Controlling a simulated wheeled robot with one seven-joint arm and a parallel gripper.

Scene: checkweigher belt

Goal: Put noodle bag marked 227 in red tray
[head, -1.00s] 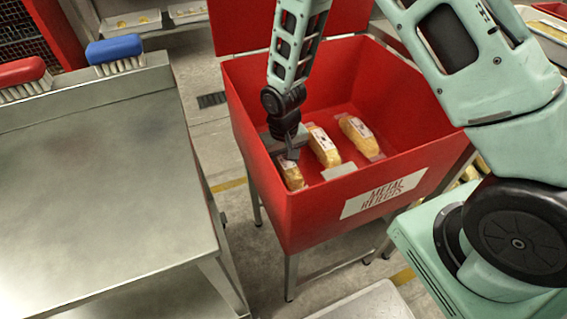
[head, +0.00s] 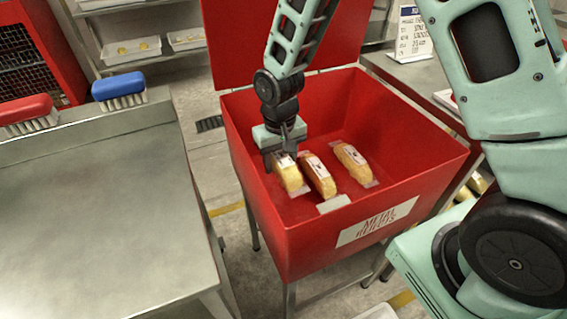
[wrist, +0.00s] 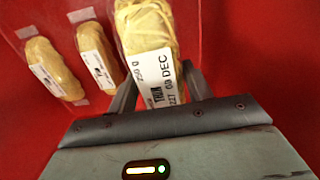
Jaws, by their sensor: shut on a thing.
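My gripper (head: 283,146) is inside the red bin, near its left wall, and is shut on a noodle bag (head: 287,174). No red tray is clearly recognisable.
The open red bin (head: 405,178) carries a METAL REJECTS label and a raised lid. A bare steel table (head: 100,220) stands left, with red (head: 27,113) and blue (head: 119,90) brushes along its back. A sign (head: 411,35) stands on a right-hand counter.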

